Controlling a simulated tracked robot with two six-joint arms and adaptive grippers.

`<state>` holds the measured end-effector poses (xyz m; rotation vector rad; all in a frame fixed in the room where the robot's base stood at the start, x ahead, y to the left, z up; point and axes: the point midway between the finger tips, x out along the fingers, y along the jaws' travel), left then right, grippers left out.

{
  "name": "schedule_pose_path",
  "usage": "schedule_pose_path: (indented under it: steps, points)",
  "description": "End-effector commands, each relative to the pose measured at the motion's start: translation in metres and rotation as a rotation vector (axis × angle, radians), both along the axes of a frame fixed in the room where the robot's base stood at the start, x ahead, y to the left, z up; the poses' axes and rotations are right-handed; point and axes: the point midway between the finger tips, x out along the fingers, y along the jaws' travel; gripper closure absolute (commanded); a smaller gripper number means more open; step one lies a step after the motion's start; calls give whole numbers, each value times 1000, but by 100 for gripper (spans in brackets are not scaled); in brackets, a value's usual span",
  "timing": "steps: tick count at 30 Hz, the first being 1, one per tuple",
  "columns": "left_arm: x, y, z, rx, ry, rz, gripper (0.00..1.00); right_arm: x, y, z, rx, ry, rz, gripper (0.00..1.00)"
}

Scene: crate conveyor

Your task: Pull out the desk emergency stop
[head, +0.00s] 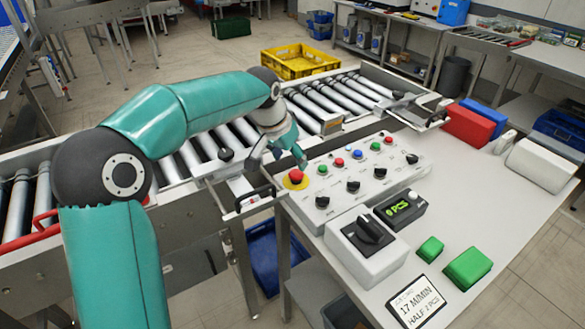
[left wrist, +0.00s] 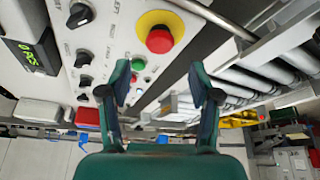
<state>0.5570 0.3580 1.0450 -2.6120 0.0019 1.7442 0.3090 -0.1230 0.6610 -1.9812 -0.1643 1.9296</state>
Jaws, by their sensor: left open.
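The desk emergency stop (head: 296,175) is a red mushroom button on a yellow round base. My left gripper (head: 279,159) is open and empty, just behind and above the button in the head view. In the left wrist view my left gripper (left wrist: 162,80) has its two fingers spread, with the button in line with the gap and apart from them. My right gripper is in neither view.
Several small buttons and black knobs cover the panel beside the stop. A roller conveyor (head: 195,160) runs along the left, with a black handle (head: 256,196) close by. A white rotary switch box (head: 366,245) and green blocks (head: 468,267) stand on the desk.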

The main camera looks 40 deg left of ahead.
Motion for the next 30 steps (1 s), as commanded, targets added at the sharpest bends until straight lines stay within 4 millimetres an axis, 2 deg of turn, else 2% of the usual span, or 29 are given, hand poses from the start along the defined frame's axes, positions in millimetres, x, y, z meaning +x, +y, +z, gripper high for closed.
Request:
schedule_pose_path:
  steps: [3,9,14,22,23,30]
  points:
    - [9,0,-23,-1,5,0,37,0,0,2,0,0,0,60]
    - [20,-1,-46,-1,2,0,37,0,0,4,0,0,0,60]
    - [23,0,-54,0,0,0,37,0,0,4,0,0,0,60]
    - [23,0,-55,0,0,0,37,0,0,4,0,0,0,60]
    - [23,-1,-55,0,0,0,40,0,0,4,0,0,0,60]
    - [23,0,-55,0,0,0,80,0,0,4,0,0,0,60]
